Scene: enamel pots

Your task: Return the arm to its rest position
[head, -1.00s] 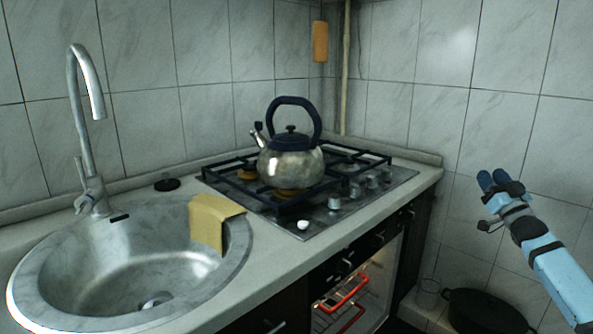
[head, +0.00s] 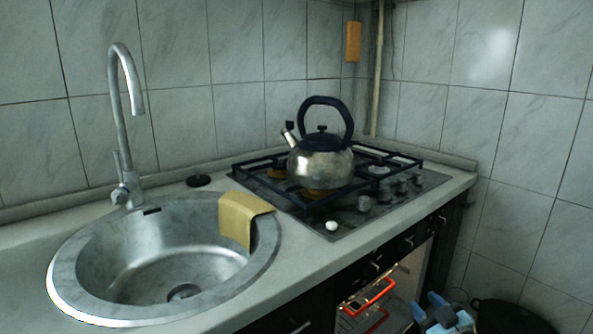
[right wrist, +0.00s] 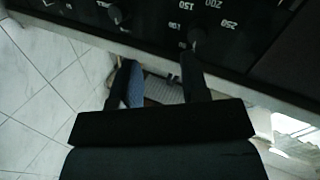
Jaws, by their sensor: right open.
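My right gripper (head: 436,303) is low at the bottom right of the head view, in front of the oven and below the counter's height. In the right wrist view its two fingers (right wrist: 160,88) stand apart with nothing between them. The oven's front panel with knobs and printed numbers (right wrist: 205,18) lies just past the fingertips in that view; I cannot tell the exact gap. My left gripper is not in view.
A kettle (head: 321,162) stands on the gas stove (head: 345,225). A yellow cloth (head: 242,217) hangs over the rim of the sink (head: 66,290). The oven (head: 370,290) shows a red glowing part. A dark pot (head: 510,318) sits on the floor at right.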

